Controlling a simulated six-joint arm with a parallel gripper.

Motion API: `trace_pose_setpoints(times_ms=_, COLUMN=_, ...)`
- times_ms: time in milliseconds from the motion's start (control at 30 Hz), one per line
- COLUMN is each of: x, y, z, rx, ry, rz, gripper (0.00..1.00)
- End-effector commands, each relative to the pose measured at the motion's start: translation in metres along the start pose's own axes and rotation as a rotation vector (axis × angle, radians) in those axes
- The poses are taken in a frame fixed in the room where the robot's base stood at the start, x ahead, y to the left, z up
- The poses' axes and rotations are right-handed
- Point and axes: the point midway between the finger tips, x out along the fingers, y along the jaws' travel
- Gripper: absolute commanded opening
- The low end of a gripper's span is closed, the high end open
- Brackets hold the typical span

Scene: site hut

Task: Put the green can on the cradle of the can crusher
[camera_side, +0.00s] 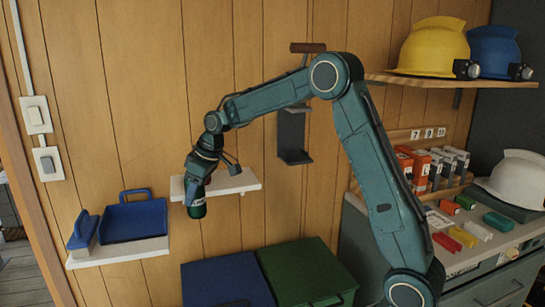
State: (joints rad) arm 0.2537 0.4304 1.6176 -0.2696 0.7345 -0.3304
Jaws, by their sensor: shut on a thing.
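The green can (197,211) is dark green and hangs roughly upright at the end of my arm. My gripper (195,193) points down and is shut on it, hiding the can's upper part. The can shows in front of the left end of a small white wall shelf; its base appears lower than the shelf, and I cannot tell the gap between them. The can crusher (291,128) is a dark grey wall bracket with a wooden handle (307,47) at its top. Its cradle (296,158) is the ledge at the bottom, right of and higher than the can in the picture, and looks empty.
A lower shelf (118,253) holds a blue dustpan (133,220) and brush (82,231). Blue (225,281) and green (305,269) bins stand below. Helmets, boxes and a cluttered bench are at right.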

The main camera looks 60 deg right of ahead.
Motion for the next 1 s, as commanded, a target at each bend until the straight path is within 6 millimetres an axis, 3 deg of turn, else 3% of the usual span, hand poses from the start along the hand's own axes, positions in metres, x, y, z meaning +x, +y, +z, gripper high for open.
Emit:
trace_pose_setpoints(times_ms=200, x=-0.037, y=0.026, z=-0.020, rx=-0.014, ry=0.002, rz=-0.004, gripper=0.24)
trace_pose_setpoints(times_ms=500, x=-0.076, y=0.056, z=-0.032, rx=-0.012, ry=0.000, rz=-0.004, gripper=0.24)
trace_pose_setpoints(times_ms=767, x=-0.100, y=0.083, z=-0.033, rx=0.020, ry=0.000, rz=0.009, gripper=0.24)
trace_pose_setpoints(times_ms=1000, x=-0.120, y=0.118, z=-0.024, rx=0.091, ry=0.000, rz=0.038, gripper=0.24)
